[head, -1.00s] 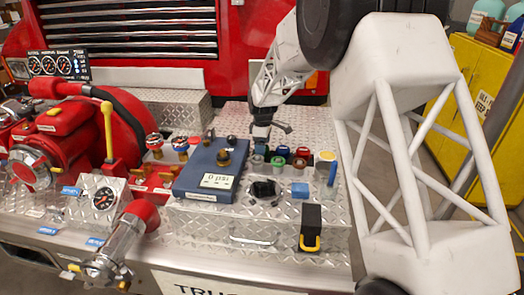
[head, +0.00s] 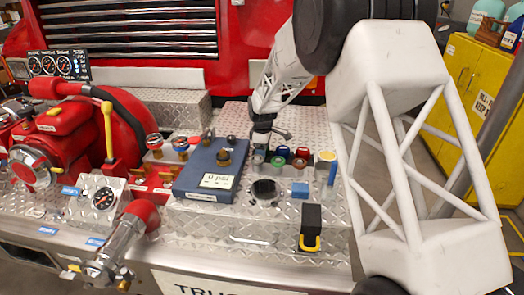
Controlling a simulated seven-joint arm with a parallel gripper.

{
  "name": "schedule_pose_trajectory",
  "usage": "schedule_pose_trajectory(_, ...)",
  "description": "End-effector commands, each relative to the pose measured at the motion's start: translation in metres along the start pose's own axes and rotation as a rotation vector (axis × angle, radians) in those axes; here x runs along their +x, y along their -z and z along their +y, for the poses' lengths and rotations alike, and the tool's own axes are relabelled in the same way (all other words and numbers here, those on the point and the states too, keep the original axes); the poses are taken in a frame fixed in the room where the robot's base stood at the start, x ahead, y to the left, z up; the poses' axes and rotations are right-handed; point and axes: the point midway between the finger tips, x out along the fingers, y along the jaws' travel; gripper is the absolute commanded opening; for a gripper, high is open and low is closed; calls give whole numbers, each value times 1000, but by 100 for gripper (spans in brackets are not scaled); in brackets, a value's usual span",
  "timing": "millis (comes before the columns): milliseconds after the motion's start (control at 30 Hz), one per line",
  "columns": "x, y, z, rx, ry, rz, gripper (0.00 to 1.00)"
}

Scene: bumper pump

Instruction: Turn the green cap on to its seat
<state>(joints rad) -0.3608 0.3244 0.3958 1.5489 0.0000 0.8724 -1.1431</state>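A small green cap or ring (head: 277,162) stands on the diamond-plate deck, in a cluster of small coloured fittings right of the blue gauge box. My gripper (head: 260,145) points down at the back left of this cluster, close above a grey-green fitting (head: 258,157). The fingers are small and dark here, so I cannot tell whether they are open or hold anything. I cannot tell for sure which green piece is the cap and which is its seat.
Red fittings (head: 300,163) stand right of the green one. The blue gauge box (head: 208,178) is to the left. A black round fitting (head: 264,190), a blue block (head: 299,189) and a black box with a yellow handle (head: 311,228) are in front.

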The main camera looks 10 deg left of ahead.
Motion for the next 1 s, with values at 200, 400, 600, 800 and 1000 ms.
schedule_pose_trajectory(200, -1, 0, 0, 0, -1, 0, 31)
schedule_pose_trajectory(400, -9, 0, 0, 0, -1, 0, 31)
schedule_pose_trajectory(600, -23, 0, 0, 0, -1, 1, 31)
schedule_pose_trajectory(800, -38, 0, 0, 0, -1, 1, 31)
schedule_pose_trajectory(1000, -51, 0, 0, 0, -1, 1, 31)
